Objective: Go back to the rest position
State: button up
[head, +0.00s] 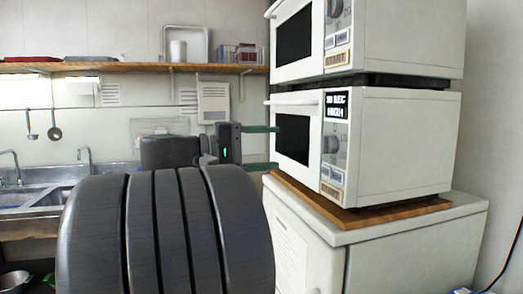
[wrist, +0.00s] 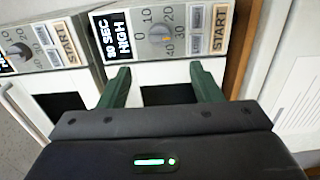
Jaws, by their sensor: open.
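My gripper (head: 262,147) is open and empty, with its two green fingers apart and pointing right toward the lower microwave (head: 397,148) in the head view. In the wrist view my gripper (wrist: 160,82) shows both fingertips in front of the lower microwave's control panel (wrist: 165,35), which has a dial, a START button and a "30 SEC HIGH" label. I cannot tell whether the fingers touch the microwave. Its door appears shut. My dark arm covers much of the lower left of the head view.
The upper microwave (head: 400,38) is stacked above the lower one. Both stand over a wooden board (head: 350,214) on a white cabinet (head: 420,235). A wooden shelf (head: 120,67) runs along the back wall, above a metal sink (head: 30,197) at left. Two ladles (head: 54,130) hang there.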

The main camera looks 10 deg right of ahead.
jog(key=shift+a, duration=0.4)
jog(key=shift+d, duration=0.15)
jog(key=d, duration=0.4)
jog(key=d+p, duration=0.1)
jog(key=d, duration=0.4)
jog(key=w+d, duration=0.1)
jog(key=d, duration=0.3)
jog(key=shift+d, duration=0.25)
jog(key=shift+a, duration=0.1)
